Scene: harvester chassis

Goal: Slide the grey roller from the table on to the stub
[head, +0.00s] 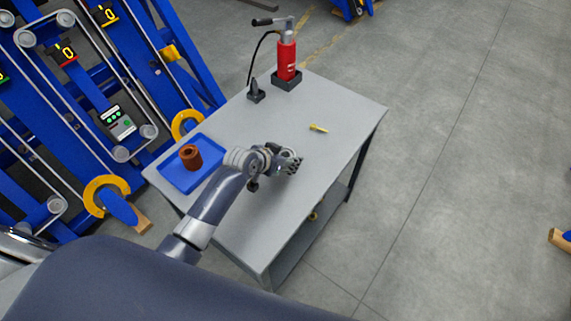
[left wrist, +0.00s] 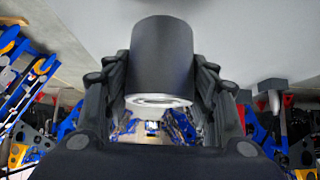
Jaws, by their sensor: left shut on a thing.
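The grey roller (left wrist: 163,55) is a dark grey cylinder with a pale ring at its near end. In the left wrist view it sits between the two fingers of my left gripper (left wrist: 162,88), which is shut on it. In the head view my left gripper (head: 290,161) is over the middle of the grey table (head: 345,105), and the roller cannot be told apart from the fingers there. My right gripper is in neither view. The blue chassis (head: 70,150) stands at the left with several pale pulleys; I cannot tell which part is the stub.
A blue tray (head: 172,180) with a brown cylinder (head: 190,157) lies at the table's left. A yellow bolt (head: 318,128), a small black holder (head: 256,93) and a red pump (head: 287,60) stand or lie farther back.

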